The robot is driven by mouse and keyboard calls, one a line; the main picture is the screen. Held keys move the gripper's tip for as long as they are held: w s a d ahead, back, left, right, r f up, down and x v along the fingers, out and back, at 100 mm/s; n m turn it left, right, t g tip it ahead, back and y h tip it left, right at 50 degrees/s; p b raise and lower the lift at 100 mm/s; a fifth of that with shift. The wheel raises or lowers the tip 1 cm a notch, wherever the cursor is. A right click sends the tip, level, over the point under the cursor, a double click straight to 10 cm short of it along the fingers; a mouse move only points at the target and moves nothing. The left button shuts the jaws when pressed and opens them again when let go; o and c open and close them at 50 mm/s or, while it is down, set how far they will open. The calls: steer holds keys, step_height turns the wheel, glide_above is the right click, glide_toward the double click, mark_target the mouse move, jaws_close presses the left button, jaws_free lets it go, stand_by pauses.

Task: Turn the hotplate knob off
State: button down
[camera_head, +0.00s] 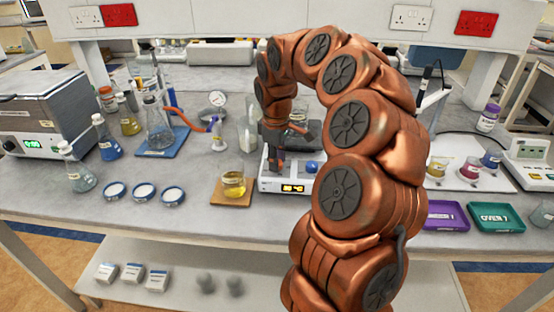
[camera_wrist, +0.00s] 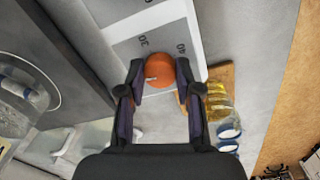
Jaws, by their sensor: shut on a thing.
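The hotplate (camera_head: 270,187) is a low white unit with a lit orange display, near the front of the bench. Its orange round knob (camera_wrist: 157,66) shows in the wrist view beside a dial printed with 30 and 40. My gripper (camera_head: 279,167) points down over the hotplate's front in the head view. In the wrist view my gripper (camera_wrist: 159,72) is shut on the orange knob, one finger on each side. The knob has a small light pointer mark.
A beaker of yellow liquid (camera_head: 233,183) stands on a wooden board just left of the hotplate. Several blue-rimmed dishes (camera_head: 144,191) lie farther left. A blue mat with a flask (camera_head: 157,130) is behind. Purple (camera_head: 445,215) and green (camera_head: 496,217) trays lie right.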

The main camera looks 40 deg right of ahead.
steer(key=shift+n, duration=0.7)
steer(key=c, duration=0.8)
jaws_free()
step_height(320, 180, up, 12)
steer(key=shift+s+a, duration=0.15)
stand_by(0.4)
